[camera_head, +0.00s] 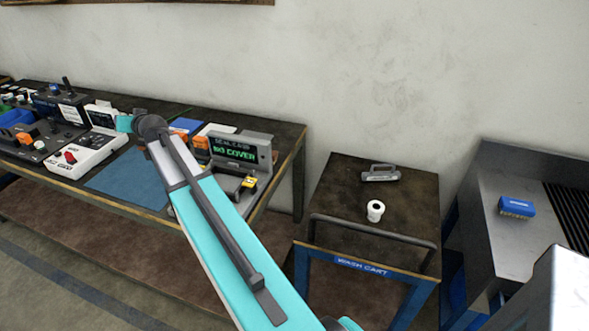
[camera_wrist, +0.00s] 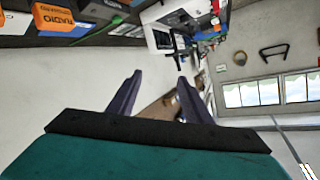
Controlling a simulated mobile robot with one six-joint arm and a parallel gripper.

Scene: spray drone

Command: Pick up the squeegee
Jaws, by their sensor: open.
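A small grey tool with a handle (camera_head: 380,173), which looks like the squeegee, lies on the dark top of the wash cart (camera_head: 335,205), near its back edge. It does not show in the wrist view. My gripper (camera_wrist: 160,77) is open in the wrist view, with two dark fingers apart and nothing between them. In the head view my teal arm reaches over the workbench on the left, far from the cart. My fingers cannot be made out there.
A white roll-like piece (camera_head: 375,210) stands on the cart in front of the grey tool. A dark rail (camera_head: 372,229) runs along the cart's front. A blue brush (camera_head: 516,207) lies on the metal sink unit (camera_head: 490,240). The workbench (camera_head: 285,140) holds several devices, including a display box (camera_head: 240,150).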

